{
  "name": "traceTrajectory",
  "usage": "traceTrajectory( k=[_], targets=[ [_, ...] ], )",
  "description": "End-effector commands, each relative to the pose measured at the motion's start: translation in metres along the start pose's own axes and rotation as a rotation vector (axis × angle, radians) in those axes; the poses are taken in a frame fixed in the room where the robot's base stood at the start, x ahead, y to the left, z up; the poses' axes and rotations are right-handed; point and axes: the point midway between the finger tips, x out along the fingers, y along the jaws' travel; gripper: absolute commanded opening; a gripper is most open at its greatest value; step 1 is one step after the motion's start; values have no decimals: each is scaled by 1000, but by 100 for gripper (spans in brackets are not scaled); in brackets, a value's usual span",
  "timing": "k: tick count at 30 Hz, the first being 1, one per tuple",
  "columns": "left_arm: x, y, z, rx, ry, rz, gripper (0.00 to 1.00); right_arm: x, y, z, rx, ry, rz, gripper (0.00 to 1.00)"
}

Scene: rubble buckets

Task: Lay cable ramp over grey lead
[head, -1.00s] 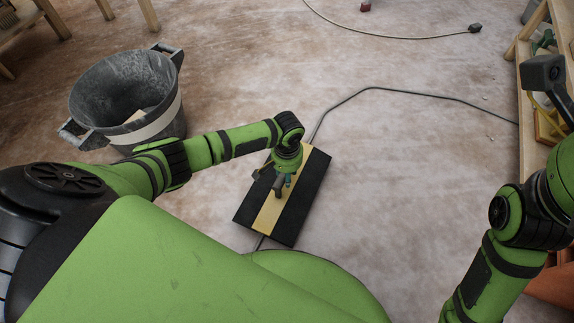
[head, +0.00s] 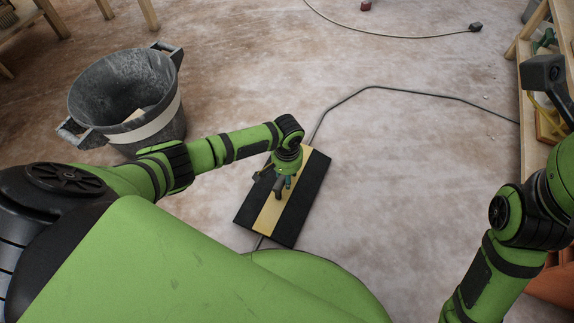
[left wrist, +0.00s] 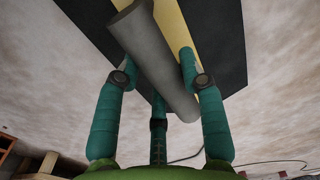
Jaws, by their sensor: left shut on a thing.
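The cable ramp (head: 310,182) is a black slab with a yellow stripe along its middle; it is low on the floor, apparently across the grey lead. The grey lead (head: 440,94) runs in from the right, bends down to the ramp's far edge and shows again at its near edge (head: 260,242). The stretch between is hidden. My left gripper (head: 279,186) is over the ramp's middle, shut on its grey bar handle (left wrist: 155,65). In the left wrist view, the ramp (left wrist: 222,45) fills the upper middle. My right arm is at the right; its gripper is not visible.
A dark bucket (head: 85,97) with a pale band stands left of the ramp, behind my left arm. Another cable (head: 400,38) with a dark plug (head: 475,28) lies at the back. A wooden shelf (head: 524,75) stands at the right. The floor right of the ramp is clear.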

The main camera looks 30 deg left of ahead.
Motion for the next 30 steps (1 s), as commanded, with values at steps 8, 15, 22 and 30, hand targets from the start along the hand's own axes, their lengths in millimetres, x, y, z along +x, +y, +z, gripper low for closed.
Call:
traceTrajectory(
  k=[8, 15, 22, 30],
  targets=[
    [7, 0, -1, 0, 2, 1, 0, -1, 0, 0, 0, 0, 0, 40],
    [8, 0, -1, 1, 2, 1, 44, -1, 0, 0, 0, -1, 0, 40],
    [8, 0, 0, 0, 1, 1, 67, -1, 0, 0, 0, -1, 0, 40],
    [3, 0, 0, 0, -1, 0, 67, -1, 0, 0, -1, 1, -2, 40]
  ],
)
